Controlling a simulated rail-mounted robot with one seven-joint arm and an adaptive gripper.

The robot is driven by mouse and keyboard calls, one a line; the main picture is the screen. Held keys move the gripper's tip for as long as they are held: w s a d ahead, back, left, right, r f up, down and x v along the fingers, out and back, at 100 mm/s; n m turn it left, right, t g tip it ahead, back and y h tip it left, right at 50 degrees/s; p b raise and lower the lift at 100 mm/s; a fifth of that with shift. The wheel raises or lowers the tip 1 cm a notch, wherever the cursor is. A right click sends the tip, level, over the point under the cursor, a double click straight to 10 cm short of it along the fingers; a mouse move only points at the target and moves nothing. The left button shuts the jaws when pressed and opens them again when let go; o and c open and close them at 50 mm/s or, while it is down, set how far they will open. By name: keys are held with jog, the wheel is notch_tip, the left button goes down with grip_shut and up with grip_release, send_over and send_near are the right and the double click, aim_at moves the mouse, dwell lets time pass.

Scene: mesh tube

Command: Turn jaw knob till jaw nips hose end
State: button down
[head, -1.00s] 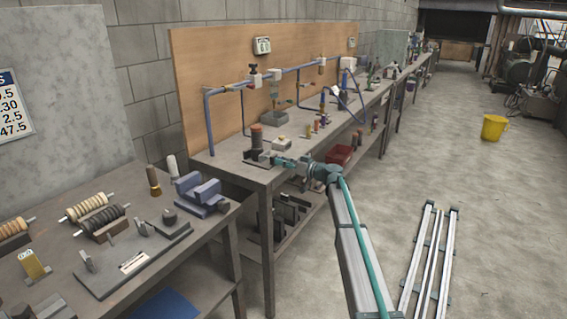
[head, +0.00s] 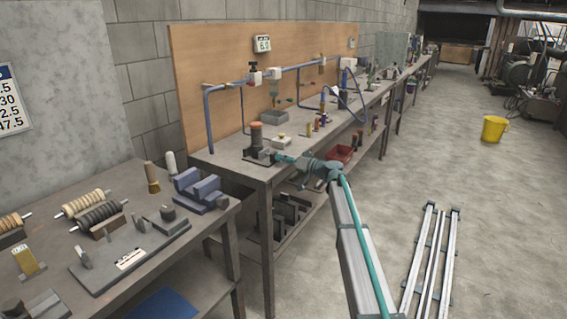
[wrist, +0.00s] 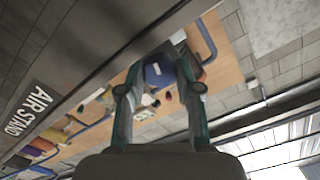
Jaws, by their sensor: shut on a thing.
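My gripper (head: 282,158) is at the front corner of the middle bench, against the right side of a small dark jaw fixture (head: 258,156). A dark upright cylinder with an orange-brown top (head: 256,134) stands at the fixture; I cannot tell if it is the hose end. In the wrist view, my gripper (wrist: 162,82) has its two teal fingers on either side of a round blue knob (wrist: 158,74) with a small pale mark, and is shut on it. The jaw's contact with the hose is too small to tell.
Blue pipework (head: 210,125) runs along the wooden backboard. A red bin (head: 340,153) is below the bench edge. The near bench (head: 215,222) holds rollers and a blue vise.

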jog(key=shift+m, duration=0.8)
jog(key=c, duration=0.8)
grip_release()
jog(key=shift+n, duration=0.3)
